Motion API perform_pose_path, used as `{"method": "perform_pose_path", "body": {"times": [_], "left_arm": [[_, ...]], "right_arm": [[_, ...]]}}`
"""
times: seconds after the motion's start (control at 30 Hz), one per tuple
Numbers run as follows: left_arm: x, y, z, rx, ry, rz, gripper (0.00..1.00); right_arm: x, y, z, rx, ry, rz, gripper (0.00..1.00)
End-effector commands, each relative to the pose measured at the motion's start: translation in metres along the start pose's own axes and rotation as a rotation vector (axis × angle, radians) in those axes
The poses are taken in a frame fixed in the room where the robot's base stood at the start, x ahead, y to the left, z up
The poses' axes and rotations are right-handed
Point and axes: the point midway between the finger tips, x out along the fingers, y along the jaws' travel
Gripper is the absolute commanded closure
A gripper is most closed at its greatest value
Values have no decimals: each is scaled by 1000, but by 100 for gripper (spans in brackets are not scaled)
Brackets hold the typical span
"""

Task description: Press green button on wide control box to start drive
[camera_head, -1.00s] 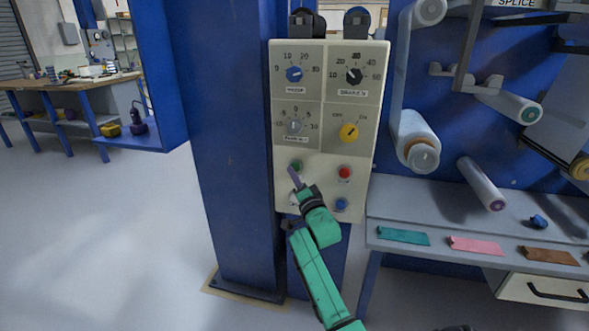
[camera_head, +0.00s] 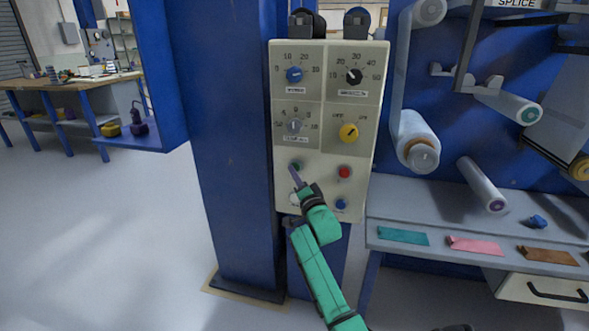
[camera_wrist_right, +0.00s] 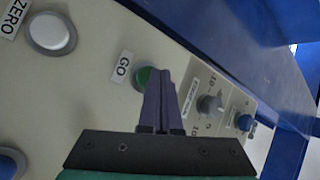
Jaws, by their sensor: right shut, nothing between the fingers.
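The wide control box (camera_head: 318,184) is a cream panel on a blue post, with dials above and buttons below. The green button (camera_head: 295,164) is at the lower left of the panel, partly covered by my right gripper (camera_head: 292,169). In the right wrist view the green button (camera_wrist_right: 143,77) sits beside a "GO" label, with the shut purple fingertips (camera_wrist_right: 160,74) over its right part. The fingers are shut and empty. Whether they touch the button or stop just short, I cannot tell. My left gripper is not in view.
A red button (camera_head: 344,172) and a blue button (camera_head: 341,204) sit to the right on the panel. A white button (camera_wrist_right: 51,33) labelled "ZERO" shows in the right wrist view.

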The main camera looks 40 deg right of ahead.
Motion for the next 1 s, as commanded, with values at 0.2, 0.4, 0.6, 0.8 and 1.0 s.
{"method": "perform_pose_path", "body": {"times": [0.2,0.4,0.6,0.8,1.0], "left_arm": [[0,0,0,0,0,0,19],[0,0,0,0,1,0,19],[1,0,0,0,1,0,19],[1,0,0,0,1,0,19],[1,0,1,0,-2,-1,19]], "right_arm": [[2,1,-1,0,0,0,100],[4,2,-2,0,0,0,100],[6,3,-3,0,0,0,100],[7,4,-4,0,0,0,100],[7,4,-4,0,0,0,100]]}}
